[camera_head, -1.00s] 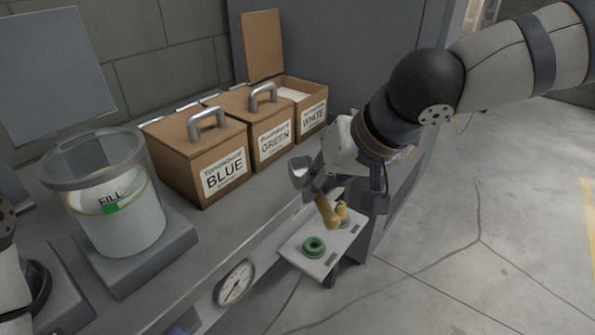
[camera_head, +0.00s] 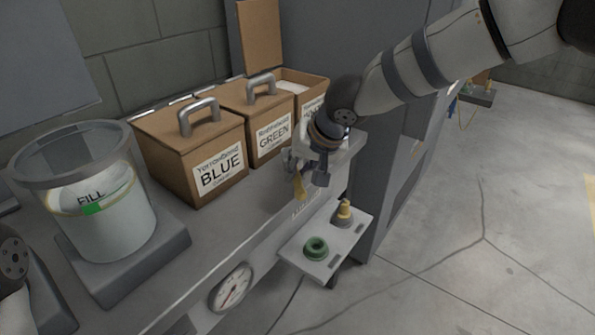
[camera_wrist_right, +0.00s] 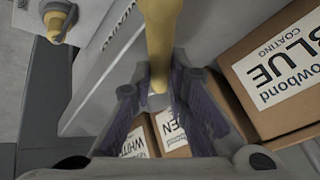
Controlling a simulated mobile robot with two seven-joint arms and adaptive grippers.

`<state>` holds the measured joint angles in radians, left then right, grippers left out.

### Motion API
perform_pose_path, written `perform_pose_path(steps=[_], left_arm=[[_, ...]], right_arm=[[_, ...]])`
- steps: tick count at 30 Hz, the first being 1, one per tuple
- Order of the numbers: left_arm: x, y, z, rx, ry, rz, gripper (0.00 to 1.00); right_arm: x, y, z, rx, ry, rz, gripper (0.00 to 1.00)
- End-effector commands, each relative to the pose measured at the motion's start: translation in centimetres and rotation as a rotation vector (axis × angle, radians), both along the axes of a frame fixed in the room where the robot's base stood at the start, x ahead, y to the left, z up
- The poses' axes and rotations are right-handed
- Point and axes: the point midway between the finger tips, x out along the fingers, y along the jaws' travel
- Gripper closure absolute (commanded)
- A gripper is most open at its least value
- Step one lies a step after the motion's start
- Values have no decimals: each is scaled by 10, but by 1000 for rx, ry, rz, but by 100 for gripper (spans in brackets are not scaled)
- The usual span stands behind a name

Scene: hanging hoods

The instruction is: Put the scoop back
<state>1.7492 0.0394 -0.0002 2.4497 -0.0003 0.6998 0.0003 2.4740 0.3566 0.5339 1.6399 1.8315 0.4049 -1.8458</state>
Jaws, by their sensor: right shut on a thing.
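The scoop has a yellow handle (camera_head: 300,187) that hangs below my right gripper (camera_head: 308,172), in front of the box marked GREEN. In the right wrist view the yellow handle (camera_wrist_right: 160,40) runs up from between the fingers of my right gripper (camera_wrist_right: 160,100), which is shut on the scoop. The scoop's bowl is mostly hidden by the gripper in the head view. At the left edge of the head view only part of my left arm shows; its gripper is out of view.
Boxes marked BLUE (camera_head: 192,152), GREEN (camera_head: 257,122) and WHITE (camera_head: 305,90) stand along the bench (camera_head: 225,240); WHITE's lid is up. A clear bucket (camera_head: 100,215) stands at left. A small side shelf (camera_head: 318,268) holds a green ring (camera_head: 315,247) and a yellow-topped piece (camera_head: 344,212).

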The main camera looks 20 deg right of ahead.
Motion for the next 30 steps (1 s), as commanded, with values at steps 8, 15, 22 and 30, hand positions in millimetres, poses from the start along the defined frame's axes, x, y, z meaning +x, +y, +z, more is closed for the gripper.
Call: perform_pose_path(steps=[8,15,22,30], left_arm=[[1,0,1,0,-4,0,100],[1,0,0,0,-2,0,100],[1,0,0,0,-2,0,100],[9,0,9,0,-31,0,100]], right_arm=[[1,1,-6,3,-8,1,100],[0,0,-10,2,-7,2,72],[0,0,-10,2,-7,1,65],[-13,-5,23,7,-16,0,65]])
